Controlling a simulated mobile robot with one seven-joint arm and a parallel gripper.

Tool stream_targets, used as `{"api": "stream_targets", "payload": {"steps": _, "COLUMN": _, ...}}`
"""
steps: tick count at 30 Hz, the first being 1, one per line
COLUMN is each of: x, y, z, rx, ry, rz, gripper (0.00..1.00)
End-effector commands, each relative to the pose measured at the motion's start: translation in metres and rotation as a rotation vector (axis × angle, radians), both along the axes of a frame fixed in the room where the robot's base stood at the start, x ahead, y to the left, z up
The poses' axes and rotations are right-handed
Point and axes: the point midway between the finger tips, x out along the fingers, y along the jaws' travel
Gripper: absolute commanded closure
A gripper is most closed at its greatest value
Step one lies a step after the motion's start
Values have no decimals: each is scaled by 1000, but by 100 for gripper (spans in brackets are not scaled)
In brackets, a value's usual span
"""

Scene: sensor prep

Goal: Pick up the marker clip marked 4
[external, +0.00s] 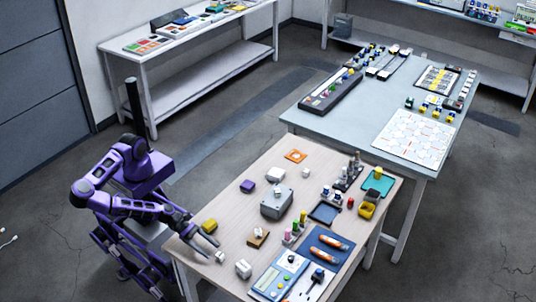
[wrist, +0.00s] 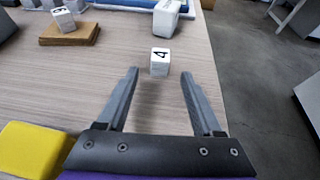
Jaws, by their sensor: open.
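The marker clip marked 4 (wrist: 160,62) is a small white block with a black 4 on its face. In the wrist view it stands on the table just beyond my fingertips, roughly centred between them and not touched. It also shows as a small white block (external: 220,257) near the table's front edge in the external view. My gripper (wrist: 160,72) is open and empty, low over the table; in the external view my gripper (external: 206,243) is at the near left corner of the table.
A yellow block (wrist: 30,148) lies close to my left finger. A larger white block (wrist: 167,16) stands behind the clip. Another numbered white clip (wrist: 63,18) sits on a brown pad (wrist: 70,36). The table (wrist: 205,60) ends to the right.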

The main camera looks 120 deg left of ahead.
Motion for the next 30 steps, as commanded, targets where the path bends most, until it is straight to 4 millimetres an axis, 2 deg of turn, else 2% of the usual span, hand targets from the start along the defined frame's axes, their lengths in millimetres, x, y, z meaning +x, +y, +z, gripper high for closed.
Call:
{"api": "stream_targets", "payload": {"steps": 4, "x": 11, "y": 1, "z": -3, "rx": -1, "ry": 0, "rz": 2, "gripper": 32}}
{"api": "stream_targets", "payload": {"steps": 12, "x": 48, "y": 4, "z": -13, "rx": -1, "ry": 0, "rz": 0, "gripper": 32}}
{"api": "stream_targets", "payload": {"steps": 21, "x": 53, "y": 4, "z": -14, "rx": -1, "ry": 0, "rz": 0, "gripper": 32}}
{"api": "stream_targets", "payload": {"steps": 23, "x": 52, "y": 4, "z": -14, "rx": -1, "ry": 0, "rz": 0, "gripper": 42}}
{"api": "stream_targets", "payload": {"steps": 30, "x": 52, "y": 4, "z": -14, "rx": -1, "ry": 0, "rz": 0, "gripper": 85}}
